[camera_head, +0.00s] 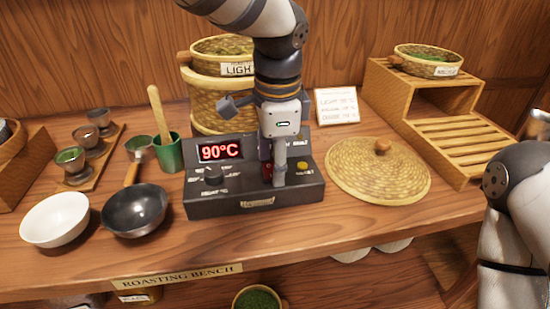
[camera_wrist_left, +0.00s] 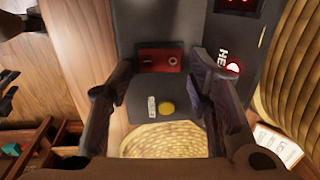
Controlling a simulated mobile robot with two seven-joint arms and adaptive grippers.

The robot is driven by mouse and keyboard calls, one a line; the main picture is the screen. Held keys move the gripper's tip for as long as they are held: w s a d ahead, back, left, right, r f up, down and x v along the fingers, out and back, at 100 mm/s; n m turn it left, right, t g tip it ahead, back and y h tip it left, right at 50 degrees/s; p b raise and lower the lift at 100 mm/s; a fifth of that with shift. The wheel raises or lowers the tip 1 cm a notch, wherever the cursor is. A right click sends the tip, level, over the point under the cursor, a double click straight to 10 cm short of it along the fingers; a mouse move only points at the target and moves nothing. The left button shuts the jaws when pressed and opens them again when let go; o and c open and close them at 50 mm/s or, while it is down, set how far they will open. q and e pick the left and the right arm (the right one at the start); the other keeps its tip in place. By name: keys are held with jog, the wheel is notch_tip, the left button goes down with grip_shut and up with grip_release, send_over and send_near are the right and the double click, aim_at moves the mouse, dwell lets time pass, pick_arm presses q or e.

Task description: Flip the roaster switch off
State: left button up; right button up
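The black roaster control box (camera_head: 255,196) stands on the bench with its red display (camera_head: 220,151) reading 90°C. The red roaster switch (camera_head: 267,170) is on its right half, partly hidden by my left gripper (camera_head: 278,180), which points down over it. In the left wrist view, the red switch plate (camera_wrist_left: 158,60) lies between the fingertips of my left gripper (camera_wrist_left: 160,68). The fingers are spread, with nothing held. I cannot tell the switch's position. My right arm shows at the right edge; its gripper is out of view.
A yellow button (camera_head: 302,165) and a dial (camera_head: 213,174) are on the box. A woven lid (camera_head: 378,170) lies to its right, a wok (camera_head: 136,212) and a white bowl (camera_head: 55,220) to its left. Stacked baskets (camera_head: 205,100) stand behind, near my left arm.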

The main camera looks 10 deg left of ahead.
pick_arm(q)
jog(key=c, duration=0.7)
jog(key=shift+w+f+g, duration=0.2)
jog(key=shift+f+g, duration=0.05)
jog(key=shift+g, duration=0.05)
jog(key=shift+g+b, duration=0.3)
jog(key=shift+b, duration=0.15)
jog(key=shift+s+r, duration=0.1)
jog(key=shift+r, duration=0.15)
jog(key=o, duration=1.1)
jog(key=shift+o, duration=0.2)
notch_tip(320, 180, up, 12)
